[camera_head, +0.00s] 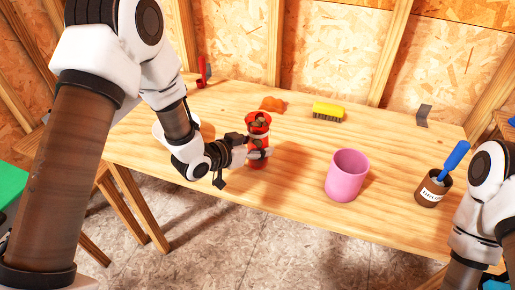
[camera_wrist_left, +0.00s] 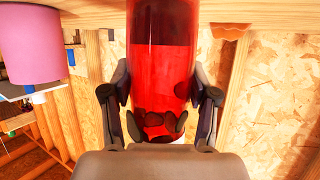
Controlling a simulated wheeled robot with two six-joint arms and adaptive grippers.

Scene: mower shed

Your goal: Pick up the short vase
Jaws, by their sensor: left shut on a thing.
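A red see-through vase (camera_head: 258,124) with a flared rim and dark pebble-like pieces inside stands upright at the middle of the wooden table. My left gripper (camera_head: 258,153) is shut around its lower body, coming from the left. In the left wrist view the red vase (camera_wrist_left: 160,75) fills the space between the two fingers of the left gripper (camera_wrist_left: 160,105). I cannot tell whether its base touches the table. A wider pink vessel (camera_head: 346,176) stands to the right, apart from it, and shows at the left wrist view's upper left (camera_wrist_left: 42,45). My right gripper is out of view.
The wooden table (camera_head: 225,100) also bears a yellow brush (camera_head: 328,112), an orange-brown lump (camera_head: 272,104), a red tool (camera_head: 203,72) and a grey piece (camera_head: 423,115). A dark pot (camera_head: 430,192) with a blue-handled tool (camera_head: 455,158) is at the right. The front middle is clear.

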